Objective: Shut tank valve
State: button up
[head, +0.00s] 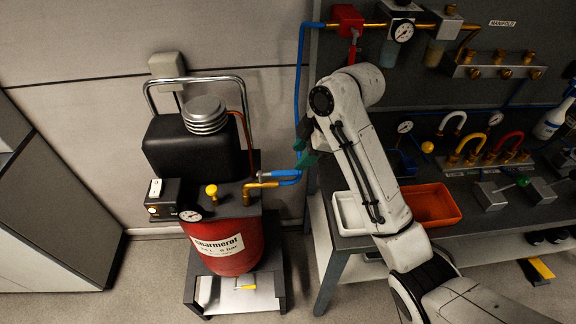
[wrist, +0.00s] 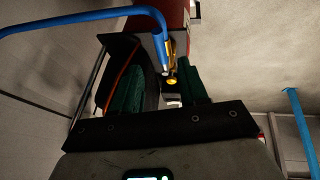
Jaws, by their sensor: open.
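The red tank (head: 228,243) stands on a dark wheeled base at the left in the head view. A yellow knob (head: 211,190) sits on its top, and a brass outlet (head: 258,186) carries the blue hose (head: 290,179). My gripper (head: 304,145) is up and to the right of the outlet, apart from the knob. In the wrist view my gripper (wrist: 163,88) is open, with green pads on either side. The hose end (wrist: 164,48) and a yellow-gold part (wrist: 171,80) show between and beyond them. I cannot tell whether that part is the knob. Nothing is held.
A black motor housing (head: 185,145) and chrome handle rise behind the tank. A pressure gauge (head: 190,215) is beside the knob. At the right, a bench carries white (head: 350,212) and orange (head: 431,204) trays. A grey cabinet (head: 55,215) stands left; floor shows between them.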

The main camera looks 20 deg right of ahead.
aim_at(288, 171)
jog(key=p+x, duration=0.1)
jog(key=x, duration=0.6)
grip_shut()
dwell(0.3)
dwell(0.3)
